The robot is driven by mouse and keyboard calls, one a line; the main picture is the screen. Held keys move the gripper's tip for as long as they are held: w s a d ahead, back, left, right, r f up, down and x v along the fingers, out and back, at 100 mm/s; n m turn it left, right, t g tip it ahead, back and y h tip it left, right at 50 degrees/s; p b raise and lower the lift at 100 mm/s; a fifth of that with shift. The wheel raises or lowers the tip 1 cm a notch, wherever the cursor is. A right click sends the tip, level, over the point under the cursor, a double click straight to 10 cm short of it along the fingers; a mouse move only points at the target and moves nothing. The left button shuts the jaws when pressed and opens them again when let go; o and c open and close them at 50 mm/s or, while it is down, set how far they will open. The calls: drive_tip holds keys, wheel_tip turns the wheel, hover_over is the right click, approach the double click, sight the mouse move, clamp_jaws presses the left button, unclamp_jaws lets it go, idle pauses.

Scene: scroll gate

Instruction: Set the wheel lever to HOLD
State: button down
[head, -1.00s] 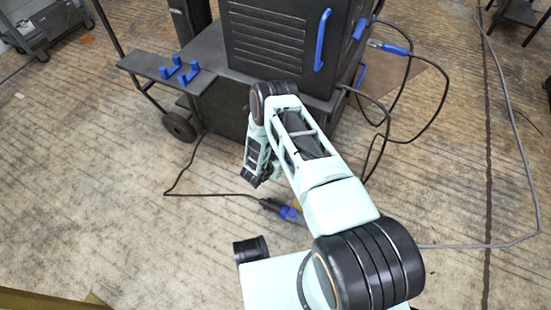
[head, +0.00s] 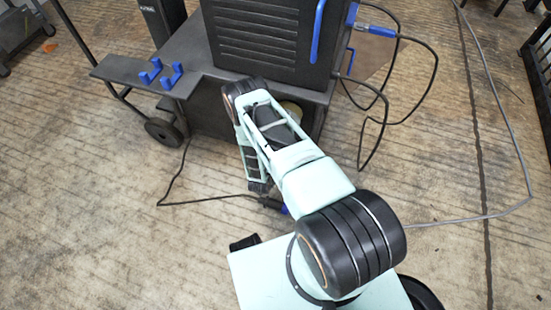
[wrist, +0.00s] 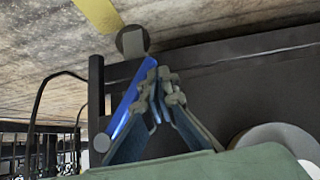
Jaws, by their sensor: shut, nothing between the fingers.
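A blue lever bar (wrist: 133,100) shows in the wrist view, slanting beside a dark upright bracket (wrist: 97,100). A grey round pin sits by its lower end. I take this bar for the wheel lever; no HOLD marking is readable. My gripper (wrist: 168,82) is shut and empty, its fingertips just right of the bar's upper part. I cannot tell whether they touch it.
A cart wheel (head: 163,133) stands at the left, under a shelf with blue hooks (head: 160,74). A dark cable with a plug (head: 270,202) lies on the floor by my gripper. More cables loop at the cart's right (head: 385,120).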

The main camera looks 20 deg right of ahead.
drive_tip(key=shift+s+d+f+n+g+h+b, duration=0.2)
drive_tip(key=shift+s+d+f+b, duration=0.2)
drive_tip(key=shift+f+b, duration=0.25)
drive_tip(key=shift+s+d+f+n+g+h+b, duration=0.1)
drive_tip(key=shift+s+d+f+h+b, duration=0.15)
drive_tip(key=shift+d+f+b, duration=0.4)
drive_tip(key=shift+a+r, duration=0.25)
drive_tip(key=shift+w, duration=0.1)
